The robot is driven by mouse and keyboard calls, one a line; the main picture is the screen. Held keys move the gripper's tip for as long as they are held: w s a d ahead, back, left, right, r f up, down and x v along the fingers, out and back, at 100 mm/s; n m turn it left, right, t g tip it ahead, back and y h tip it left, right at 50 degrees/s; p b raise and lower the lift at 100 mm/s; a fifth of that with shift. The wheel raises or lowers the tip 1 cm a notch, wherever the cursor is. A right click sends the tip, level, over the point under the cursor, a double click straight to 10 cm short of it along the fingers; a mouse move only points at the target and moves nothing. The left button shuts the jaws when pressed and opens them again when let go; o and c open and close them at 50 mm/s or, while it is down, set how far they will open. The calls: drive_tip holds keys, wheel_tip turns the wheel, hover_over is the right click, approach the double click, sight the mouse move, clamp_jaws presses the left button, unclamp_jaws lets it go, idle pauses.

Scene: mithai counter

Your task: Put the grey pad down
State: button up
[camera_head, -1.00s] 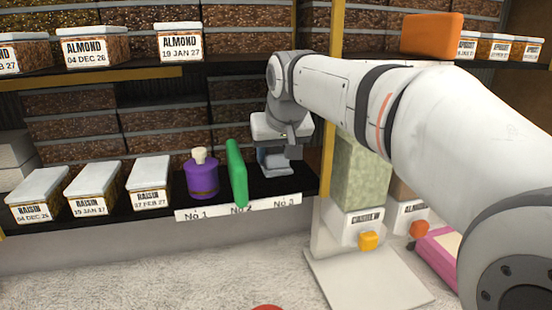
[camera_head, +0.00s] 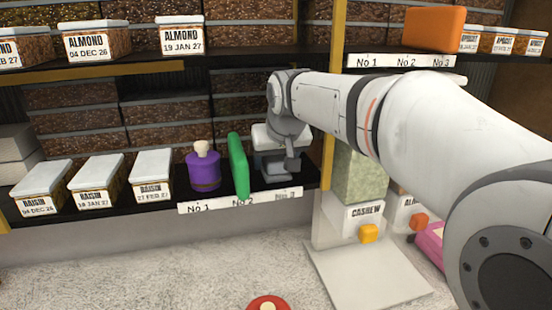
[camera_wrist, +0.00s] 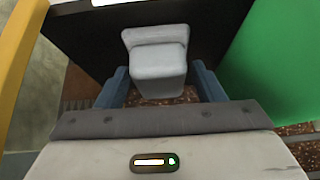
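The grey pad (camera_head: 277,173) is on the lower black shelf (camera_head: 130,207) behind the No 3 mark, at the right end of the row. In the wrist view the pad (camera_wrist: 158,68) stands between my two blue fingers. My gripper (camera_head: 276,160) is over it, pointing down; in the wrist view my gripper (camera_wrist: 160,85) shows narrow dark gaps between each finger and the pad, so it looks open around it. The pad's underside is hidden, so its contact with the shelf cannot be seen clearly.
A green block (camera_head: 238,166) stands close left of the pad, and a purple bottle (camera_head: 204,170) left of that. A yellow post (camera_head: 328,150) is close on the right. An orange block (camera_head: 434,28) sits on the upper shelf. A red round thing (camera_head: 268,303) is at the bottom edge.

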drive_tip(key=shift+o, duration=0.4)
drive_tip(key=shift+s+r, duration=0.1)
drive_tip(key=shift+r, duration=0.25)
drive_tip(key=v, duration=1.1)
drive_tip(key=s+d+f+m+g, duration=0.1)
drive_tip(key=s+d+f, duration=0.4)
drive_tip(key=f, duration=0.3)
drive_tip(key=s+d+f+m+g+h, duration=0.1)
drive_tip(key=s+d+f, duration=0.4)
drive_tip(key=s+f, duration=0.2)
drive_tip(key=s+d+f+m+g, duration=0.1)
drive_tip(key=s+d+f, duration=0.4)
drive_tip(key=f, duration=0.6)
drive_tip(key=shift+s+d+f+h+b, duration=0.25)
drive_tip(key=shift+s+h+b, duration=0.15)
drive_tip(key=shift+s, duration=0.7)
